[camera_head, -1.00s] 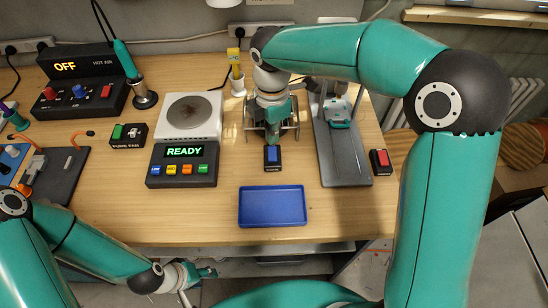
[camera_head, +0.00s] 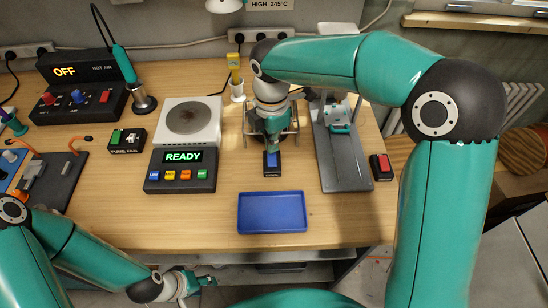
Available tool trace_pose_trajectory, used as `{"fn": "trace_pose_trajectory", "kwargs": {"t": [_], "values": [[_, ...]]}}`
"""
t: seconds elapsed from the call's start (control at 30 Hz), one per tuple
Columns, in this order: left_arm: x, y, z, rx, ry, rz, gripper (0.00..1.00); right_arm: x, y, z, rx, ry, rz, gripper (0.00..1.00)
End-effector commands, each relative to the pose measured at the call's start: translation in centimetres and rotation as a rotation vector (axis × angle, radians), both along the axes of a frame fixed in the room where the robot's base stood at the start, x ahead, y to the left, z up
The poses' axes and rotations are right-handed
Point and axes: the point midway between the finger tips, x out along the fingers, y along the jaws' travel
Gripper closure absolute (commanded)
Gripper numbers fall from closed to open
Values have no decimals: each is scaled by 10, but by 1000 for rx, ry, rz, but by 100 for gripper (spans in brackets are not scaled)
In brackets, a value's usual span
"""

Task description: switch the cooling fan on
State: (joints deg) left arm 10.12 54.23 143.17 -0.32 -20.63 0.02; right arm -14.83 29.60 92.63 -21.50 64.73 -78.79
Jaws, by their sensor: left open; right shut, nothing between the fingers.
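A small black switch box with a blue rocker (camera_head: 272,164) stands on the bench behind the blue tray. Its label is too small to read for certain. My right gripper (camera_head: 273,144) is shut and empty, pointing down at the back part of this rocker. I cannot tell whether it touches the rocker. Behind my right gripper stands a metal-framed device (camera_head: 291,126), probably the cooling fan, mostly hidden by the gripper and arm. My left gripper (camera_head: 208,281) is open and empty, low in front of the bench edge.
A hot plate (camera_head: 190,118) showing READY stands left of the switch. A press-like stand (camera_head: 345,170) and a red switch (camera_head: 381,166) are at the right. The blue tray (camera_head: 272,229) lies in front, empty. A hot-air station (camera_head: 80,88) reads OFF.

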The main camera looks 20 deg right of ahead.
Motion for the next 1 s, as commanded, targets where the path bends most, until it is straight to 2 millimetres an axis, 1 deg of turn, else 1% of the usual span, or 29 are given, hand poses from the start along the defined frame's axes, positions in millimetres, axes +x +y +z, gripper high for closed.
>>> {"fn": "trace_pose_trajectory", "kwargs": {"t": [0.6, 1.0], "values": [[0, 0, 0, 0, 0, 0, 52, 0, -1, 0, 0, 0, -1, 100], [0, 0, -4, 0, 0, 0, 52, 0, -1, -6, 0, 0, -2, 100]]}}
